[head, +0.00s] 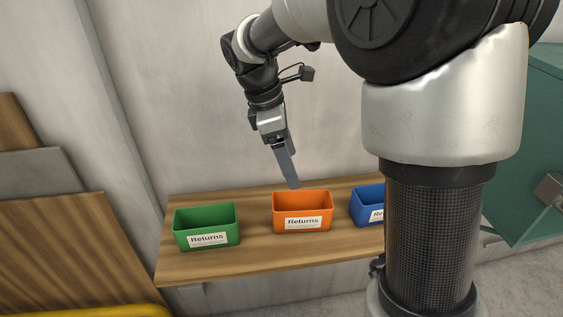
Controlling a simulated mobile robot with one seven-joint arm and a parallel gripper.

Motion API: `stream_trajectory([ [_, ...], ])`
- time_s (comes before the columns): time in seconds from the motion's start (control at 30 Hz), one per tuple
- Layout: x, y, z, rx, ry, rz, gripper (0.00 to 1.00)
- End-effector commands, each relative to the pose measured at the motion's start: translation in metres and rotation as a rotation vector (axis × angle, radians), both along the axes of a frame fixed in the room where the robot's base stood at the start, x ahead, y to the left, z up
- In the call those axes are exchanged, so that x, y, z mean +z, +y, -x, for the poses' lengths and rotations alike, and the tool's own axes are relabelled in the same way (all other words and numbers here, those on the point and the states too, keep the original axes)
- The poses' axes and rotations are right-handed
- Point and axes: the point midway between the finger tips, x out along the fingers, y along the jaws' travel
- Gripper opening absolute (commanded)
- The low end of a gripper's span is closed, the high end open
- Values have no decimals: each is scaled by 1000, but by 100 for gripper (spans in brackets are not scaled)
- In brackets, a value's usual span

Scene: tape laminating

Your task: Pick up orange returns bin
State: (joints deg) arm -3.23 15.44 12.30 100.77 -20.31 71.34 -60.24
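The orange returns bin (286,228) stands upright in the middle of a wooden shelf, with a white "Returns" label on its front. My gripper (293,184) points down just above the bin's back rim. The fingers show as one narrow grey shape from this side, so I cannot tell whether they are apart. Nothing shows in the fingers. Whether a fingertip touches the bin's rim cannot be told. The bin's inside looks empty.
A green returns bin (222,226) stands to the left and a blue one (366,205) to the right, partly hidden by my arm. The wooden shelf (255,259) has free room between the green and orange bins. A wall rises behind.

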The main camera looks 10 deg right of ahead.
Motion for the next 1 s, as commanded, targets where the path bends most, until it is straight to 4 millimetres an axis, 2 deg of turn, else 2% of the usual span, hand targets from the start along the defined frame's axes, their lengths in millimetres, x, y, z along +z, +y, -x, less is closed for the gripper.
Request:
stream_trajectory([
  [0.17, -28, -6, 0, 17, 16, 4, 78],
  [0.5, -98, -28, 2, 15, 14, 3, 78],
  [0.6, -111, -32, 3, 14, 13, 3, 78],
  [0.83, -125, -36, 4, 14, 12, 3, 78],
  [1.0, -151, -40, 8, 14, 13, 3, 78],
])
